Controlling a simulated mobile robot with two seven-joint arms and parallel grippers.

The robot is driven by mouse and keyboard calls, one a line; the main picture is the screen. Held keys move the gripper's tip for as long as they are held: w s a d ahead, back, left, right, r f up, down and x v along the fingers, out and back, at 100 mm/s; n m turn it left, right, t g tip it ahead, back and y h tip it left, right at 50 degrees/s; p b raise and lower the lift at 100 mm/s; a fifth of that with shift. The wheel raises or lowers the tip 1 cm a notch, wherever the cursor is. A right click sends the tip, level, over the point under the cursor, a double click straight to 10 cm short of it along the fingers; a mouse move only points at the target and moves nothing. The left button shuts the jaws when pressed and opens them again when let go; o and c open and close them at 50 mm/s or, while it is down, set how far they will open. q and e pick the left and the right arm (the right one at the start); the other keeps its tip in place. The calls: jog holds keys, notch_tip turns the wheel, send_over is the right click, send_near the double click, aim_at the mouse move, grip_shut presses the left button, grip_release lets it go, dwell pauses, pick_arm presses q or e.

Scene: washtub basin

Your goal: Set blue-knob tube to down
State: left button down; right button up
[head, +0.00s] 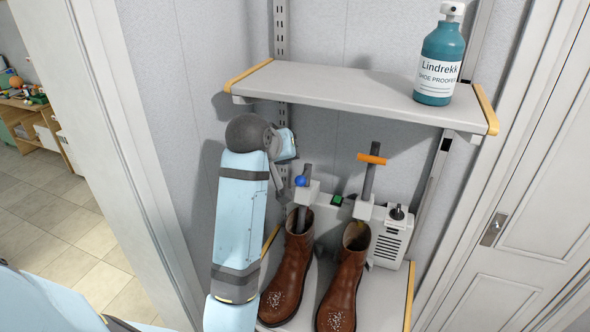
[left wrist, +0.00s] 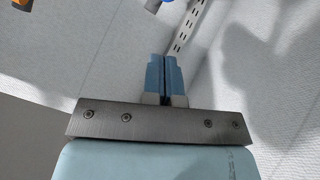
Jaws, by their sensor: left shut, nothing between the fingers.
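The blue-knob tube (head: 301,212) is a dark tube running through a white block down into the left brown boot (head: 286,277). A short grey stub stands above its block, and the round blue knob (head: 300,181) sits on the block's front. My left gripper (head: 288,144) is above and slightly left of the knob, apart from it, with its fingertips hard to make out. In the left wrist view its blue fingers (left wrist: 165,78) are shut and empty. A grey stub with a bit of blue (left wrist: 152,4) is cut off at that view's top edge. My right gripper is out of view.
A second tube with an orange handle (head: 371,159) stands taller over the right boot (head: 343,282). The white dryer body (head: 391,240) has a green switch (head: 337,199). A shelf (head: 350,92) with a teal bottle (head: 440,60) overhangs close above my gripper.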

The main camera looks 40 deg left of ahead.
pick_arm(q)
jog(key=w+f+p, duration=0.1)
jog(key=w+f, duration=0.2)
jog(key=f, duration=0.3)
jog(key=shift+w+d+f, duration=0.25)
jog(key=shift+w+d, duration=0.05)
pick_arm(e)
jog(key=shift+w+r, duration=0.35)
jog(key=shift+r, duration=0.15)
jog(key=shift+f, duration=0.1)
pick_arm(q)
jog(key=f, duration=0.2)
jog(key=s+f, duration=0.1)
jog(key=f, duration=0.1)
jog(key=shift+s+d, duration=0.15)
jog(key=shift+d, duration=0.05)
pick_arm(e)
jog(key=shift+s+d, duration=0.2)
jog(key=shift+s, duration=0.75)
